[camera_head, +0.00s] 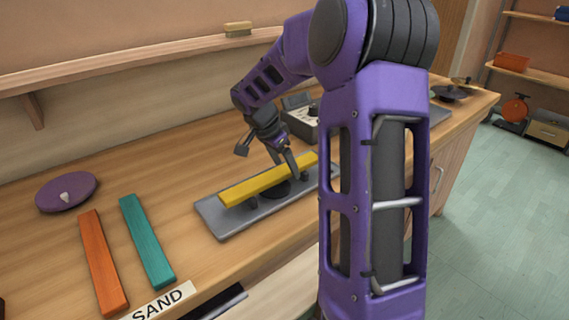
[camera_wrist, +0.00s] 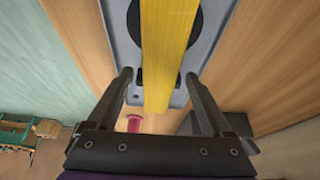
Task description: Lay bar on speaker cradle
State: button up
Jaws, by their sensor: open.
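The yellow bar (camera_head: 265,183) lies lengthwise over the speaker cradle (camera_head: 218,222), a grey plate with dark supports and a round black speaker under the bar's middle. It appears to rest on the supports. In the wrist view the bar (camera_wrist: 168,45) runs along the plate (camera_wrist: 121,35), above the black disc. My gripper (camera_head: 285,166) is open near the bar's right half. In the wrist view the fingers of my gripper (camera_wrist: 158,78) stand apart on either side of the bar, with gaps on both sides. Part of the plate's right end is hidden behind my arm.
An orange bar (camera_head: 103,262) and a teal bar (camera_head: 147,241) lie left on the bench, by a SAND label (camera_head: 160,302). A purple disc (camera_head: 67,192) lies behind them. A grey device (camera_head: 303,118) stands behind the cradle. A wall shelf (camera_head: 150,71) runs above.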

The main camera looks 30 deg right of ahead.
aim_at(270, 175)
jog(key=shift+r+p, duration=0.75)
jog(key=shift+p, duration=0.05)
jog(key=w+v, duration=0.1)
jog(key=v, duration=1)
jog(key=shift+s+a+r+p, duration=0.2)
jog(key=shift+s+p, duration=0.2)
jog(key=shift+s, duration=0.1)
